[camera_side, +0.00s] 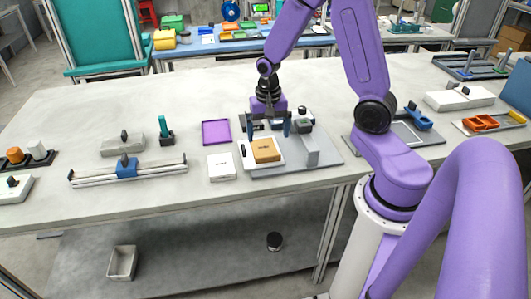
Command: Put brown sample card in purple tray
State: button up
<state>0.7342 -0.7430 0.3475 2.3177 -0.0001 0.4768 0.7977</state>
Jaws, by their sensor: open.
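The brown sample card (265,150) lies on a white block on a light grey plate, near the middle of the table. The purple tray (216,133) lies flat on the table to the left of that plate and looks empty. My gripper (268,128) points down just behind and above the brown card, with its two dark blue fingers spread apart. Nothing shows between the fingers. The gap between the fingertips and the card is hard to judge from this view.
A white box (222,167) sits in front of the purple tray. A grey upright block (312,151) stands right of the card on the plate (331,160). A rail with a blue slider (126,167) lies to the left. Open table lies behind the tray.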

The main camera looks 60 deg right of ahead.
aim_at(268, 150)
jog(key=shift+w+d+f, duration=0.1)
jog(key=shift+f, duration=3.95)
jog(key=c, duration=0.9)
jog(key=shift+c, duration=0.2)
jog(key=shift+r, duration=0.2)
